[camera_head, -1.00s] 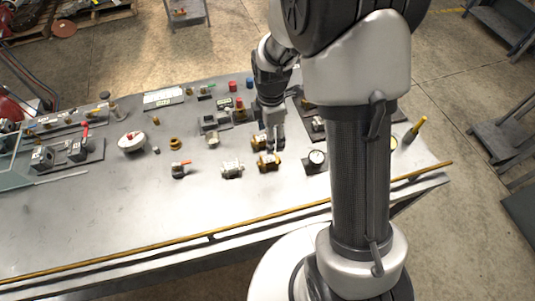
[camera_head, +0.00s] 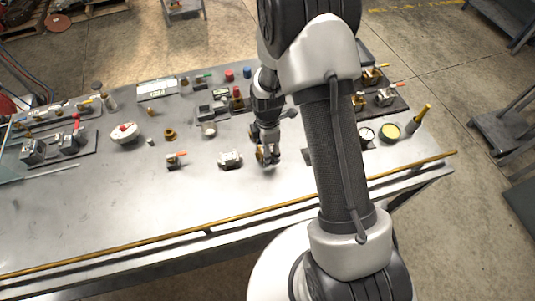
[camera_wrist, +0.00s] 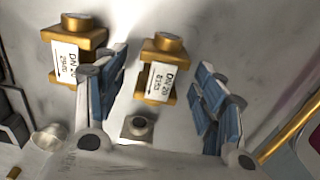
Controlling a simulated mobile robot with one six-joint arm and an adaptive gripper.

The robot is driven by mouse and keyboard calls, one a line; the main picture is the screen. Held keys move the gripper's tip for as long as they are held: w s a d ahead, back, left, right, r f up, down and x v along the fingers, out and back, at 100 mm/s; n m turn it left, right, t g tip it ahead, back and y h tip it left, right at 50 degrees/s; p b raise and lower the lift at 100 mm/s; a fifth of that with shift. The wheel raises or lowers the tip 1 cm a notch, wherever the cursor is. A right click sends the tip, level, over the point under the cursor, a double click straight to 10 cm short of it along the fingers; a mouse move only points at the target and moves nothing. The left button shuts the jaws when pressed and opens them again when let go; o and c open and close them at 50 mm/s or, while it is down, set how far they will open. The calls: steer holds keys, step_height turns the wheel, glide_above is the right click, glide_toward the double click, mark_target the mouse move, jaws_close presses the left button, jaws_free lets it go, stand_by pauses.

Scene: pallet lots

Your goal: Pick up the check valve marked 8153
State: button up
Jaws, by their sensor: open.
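A brass check valve (camera_wrist: 163,52) with a white label reading DN 20 and what looks like 8153 lies between the fingertips in the wrist view. A second similar brass valve (camera_wrist: 75,38) with a DN 20 label lies just outside the left finger; its number is hard to read. My gripper (camera_wrist: 160,80) is open, its blue-padded fingers on either side of the middle valve, and I see no contact.
The front left of the table is clear.

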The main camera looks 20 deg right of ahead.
steer(key=shift+f, duration=0.3)
steer(key=shift+r, duration=0.1)
steer(key=c, duration=1.5)
